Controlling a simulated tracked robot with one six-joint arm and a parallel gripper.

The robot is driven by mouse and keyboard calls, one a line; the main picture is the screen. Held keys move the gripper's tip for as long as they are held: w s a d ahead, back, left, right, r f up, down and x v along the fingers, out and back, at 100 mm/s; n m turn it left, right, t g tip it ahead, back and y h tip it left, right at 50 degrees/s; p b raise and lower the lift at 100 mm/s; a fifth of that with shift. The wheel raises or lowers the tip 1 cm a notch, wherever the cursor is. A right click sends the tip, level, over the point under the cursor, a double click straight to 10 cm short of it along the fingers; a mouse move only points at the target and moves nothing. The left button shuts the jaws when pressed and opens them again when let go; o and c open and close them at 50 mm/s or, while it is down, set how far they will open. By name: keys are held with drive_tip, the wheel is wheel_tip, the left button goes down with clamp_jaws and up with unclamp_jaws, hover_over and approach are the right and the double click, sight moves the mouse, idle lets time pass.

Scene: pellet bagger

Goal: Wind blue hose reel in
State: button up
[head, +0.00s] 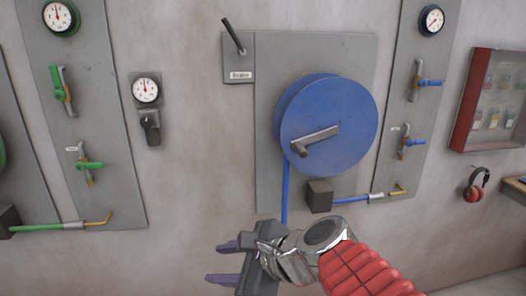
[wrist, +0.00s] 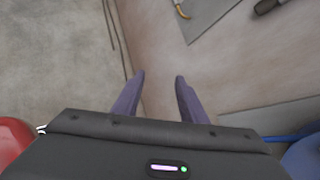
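The blue hose reel (head: 345,95) is a large disc on a grey wall panel. Its grey crank (head: 322,136) runs across the face, with the knob end at the lower left. A blue hose (head: 285,195) hangs down from the reel's left side; its lower end is hidden behind my gripper. My gripper (head: 214,263) is below and left of the reel, apart from the crank, pointing left. Its two purple fingers stand apart with nothing between them, as the wrist view (wrist: 160,78) also shows. A blue rounded edge is at that view's lower right.
A labelled lever (head: 233,36) sits upper left of the reel. A dark box (head: 319,195) with a blue pipe (head: 352,201) is below it. Valve panels (head: 85,120) stand on both sides. A red cabinet (head: 470,100) and headphones (head: 476,185) are at right.

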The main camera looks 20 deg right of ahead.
drive_tip(key=s+d+f+n+g+h, duration=0.1)
drive_tip(key=s+d+f+n+h, duration=0.1)
drive_tip(key=n, duration=0.9)
drive_tip(key=s+d+f+n+g+h, duration=0.2)
drive_tip(key=s+n, duration=0.5)
drive_tip(key=n, duration=0.5)
drive_tip(key=d+f+h, duration=0.1)
drive_tip(key=d+h, duration=0.1)
drive_tip(key=shift+s+d+f, duration=0.2)
drive_tip(key=shift+s+d, duration=0.05)
drive_tip(key=shift+d, duration=0.15)
drive_tip(key=shift+c, duration=0.3)
drive_tip(key=shift+a, duration=0.1)
drive_tip(key=shift+c, duration=0.7)
drive_tip(key=shift+s, duration=0.1)
